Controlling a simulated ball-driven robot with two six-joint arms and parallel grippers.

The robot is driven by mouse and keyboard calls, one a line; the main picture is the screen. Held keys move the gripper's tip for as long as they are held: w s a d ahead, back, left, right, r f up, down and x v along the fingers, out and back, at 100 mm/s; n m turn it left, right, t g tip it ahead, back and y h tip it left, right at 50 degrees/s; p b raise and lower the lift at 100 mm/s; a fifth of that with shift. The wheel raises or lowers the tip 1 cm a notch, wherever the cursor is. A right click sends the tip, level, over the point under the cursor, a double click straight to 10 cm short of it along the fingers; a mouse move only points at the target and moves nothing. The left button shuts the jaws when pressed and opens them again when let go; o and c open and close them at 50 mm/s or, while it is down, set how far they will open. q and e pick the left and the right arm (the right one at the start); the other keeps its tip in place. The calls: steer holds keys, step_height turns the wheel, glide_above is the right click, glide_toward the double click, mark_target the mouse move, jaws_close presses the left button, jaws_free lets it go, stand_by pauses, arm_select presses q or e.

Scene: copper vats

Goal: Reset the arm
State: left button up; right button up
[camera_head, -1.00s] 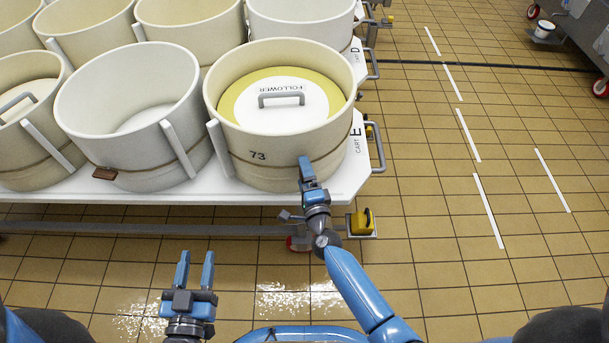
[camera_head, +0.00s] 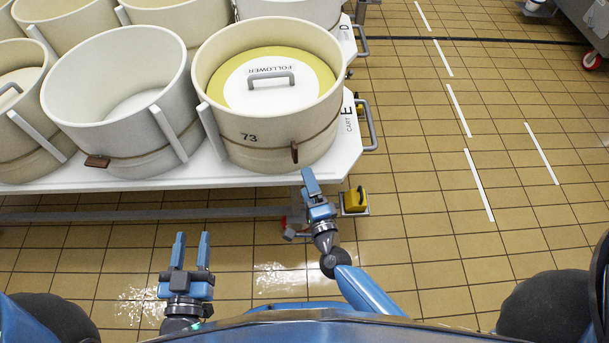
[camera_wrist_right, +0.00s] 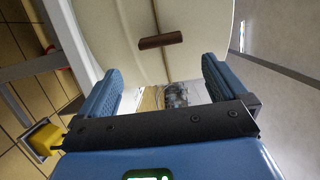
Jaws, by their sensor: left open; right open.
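My right gripper (camera_head: 308,184) is raised beside the front edge of the white cart, just below a cream vat marked 73 (camera_head: 270,143). In the right wrist view its two blue fingers (camera_wrist_right: 160,90) are apart with nothing between them. A brown tag (camera_wrist_right: 160,40) on the vat's band lies beyond the fingertips; it also shows in the head view (camera_head: 294,152). My left gripper (camera_head: 190,250) is open and empty over the tiled floor at the lower left, fingers pointing away from me, clear of the cart.
The white cart (camera_head: 335,165) carries several cream vats. A round follower (camera_head: 270,80) with a grey handle sits inside vat 73. A yellow caster part (camera_head: 355,200) and a grey cart handle (camera_head: 368,125) stick out at the corner. The tiled floor to the right is mostly clear.

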steer(key=shift+s, duration=0.25)
stand_by(0.5)
